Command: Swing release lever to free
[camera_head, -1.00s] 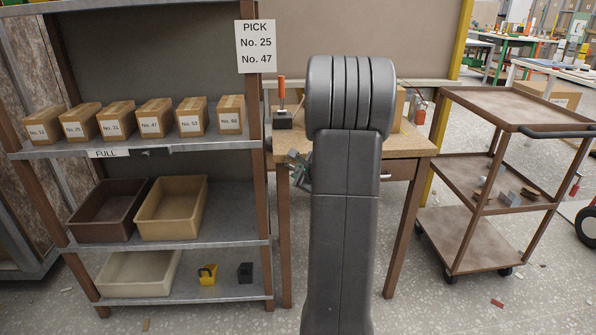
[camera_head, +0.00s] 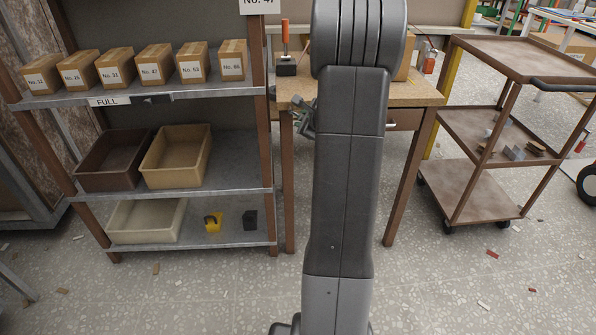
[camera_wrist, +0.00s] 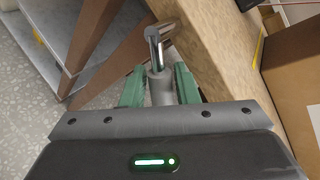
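In the wrist view, a grey cylinder with a bright metal rod (camera_wrist: 154,48) rises between the green fingers of my gripper (camera_wrist: 160,86). It looks like a lever, but I cannot be sure. It nearly fills the gap, and whether the fingers press on it I cannot tell. Its lower end is hidden behind my gripper's body. In the head view, my arm hides most of the gripper area; a grey-green mechanism (camera_head: 303,116) shows at the bench's left front edge. An upright orange-handled lever (camera_head: 285,36) on a dark block stands on the wooden bench (camera_head: 420,92).
A shelf rack (camera_head: 230,148) with numbered boxes and bins stands left of the bench. A brown trolley (camera_head: 475,200) stands to the right. Cardboard (camera_wrist: 292,70) lies close at the right of the wrist view. The floor in front is open, with small scraps.

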